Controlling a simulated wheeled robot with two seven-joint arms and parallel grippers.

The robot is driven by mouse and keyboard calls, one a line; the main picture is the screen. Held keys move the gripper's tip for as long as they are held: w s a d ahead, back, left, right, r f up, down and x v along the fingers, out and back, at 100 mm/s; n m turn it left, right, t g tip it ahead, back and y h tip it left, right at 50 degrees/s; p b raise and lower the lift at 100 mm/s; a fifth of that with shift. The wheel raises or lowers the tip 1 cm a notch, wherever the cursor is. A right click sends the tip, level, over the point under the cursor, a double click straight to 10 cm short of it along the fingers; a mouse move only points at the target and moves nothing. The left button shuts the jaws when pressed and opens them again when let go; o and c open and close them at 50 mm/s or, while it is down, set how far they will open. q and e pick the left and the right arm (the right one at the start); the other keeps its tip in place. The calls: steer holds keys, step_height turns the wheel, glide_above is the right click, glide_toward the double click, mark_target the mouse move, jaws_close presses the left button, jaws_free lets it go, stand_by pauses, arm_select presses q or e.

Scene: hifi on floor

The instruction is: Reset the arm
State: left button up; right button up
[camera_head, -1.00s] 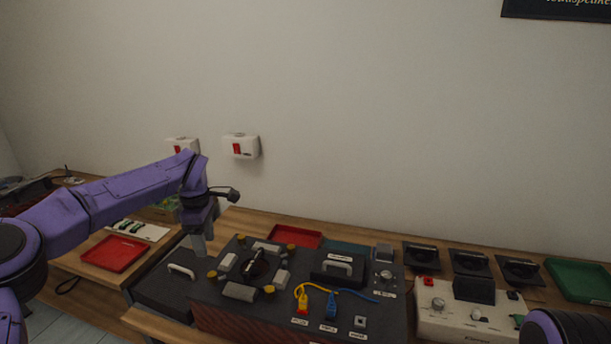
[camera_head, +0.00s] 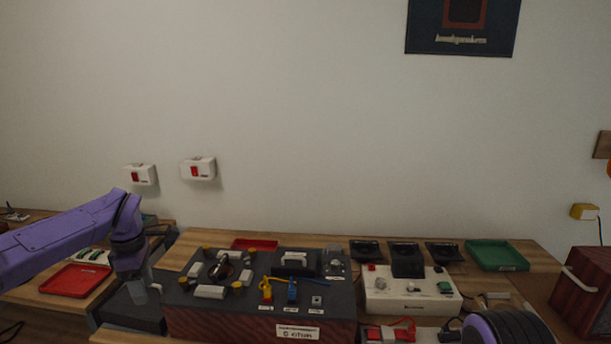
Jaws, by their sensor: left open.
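My left arm comes in from the left, purple with dark joints. My left gripper (camera_head: 138,292) points down over the left end of the dark hi-fi box, near its left edge, and holds nothing that I can see. Its fingers are small and dim here. Of my right arm only a rounded purple and black part shows at the bottom right; its gripper is out of the picture.
The dark hi-fi box (camera_head: 215,324) carries knobs, plugs and a handle. A white device (camera_head: 400,303) stands right of it. A red tray (camera_head: 75,281) lies left, a green tray (camera_head: 497,256) right. Two white wall boxes (camera_head: 198,169) hang behind. A red-brown box (camera_head: 585,290) stands far right.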

arm_select(q)
steer(key=s+d+f+m+t+y+b, duration=0.1)
steer(key=s+d+f+m+t+y, duration=0.1)
steer(key=f, duration=0.6)
steer(key=s+d+f+m+t+y, duration=0.1)
steer(key=s+d+f+t+y, duration=0.15)
steer(key=f, duration=0.55)
steer(key=s+d+f+m+t+y+b, duration=0.1)
steer(key=s+d+f+m+t+y, duration=0.15)
steer(key=f, duration=0.55)
steer(key=s+d+f+m+h+b, duration=0.1)
steer(key=s+d+f+m+h, duration=0.25)
steer(key=s+f, duration=0.7)
steer(key=s+a+f+m+g+b, duration=0.1)
steer(key=s+f+m+g, duration=0.1)
steer(key=s, duration=0.8)
steer(key=s+a+f+m+g+b, duration=0.1)
steer(key=s+a+f+m+g, duration=0.1)
steer(key=s, duration=0.8)
steer(key=shift+a+f+m+b, duration=0.2)
steer(key=shift+f+m+b, duration=0.1)
steer(key=shift+m, duration=0.6)
arm_select(e)
steer(key=f, duration=0.5)
steer(key=shift+w+f, duration=0.3)
steer(key=shift+f, duration=0.1)
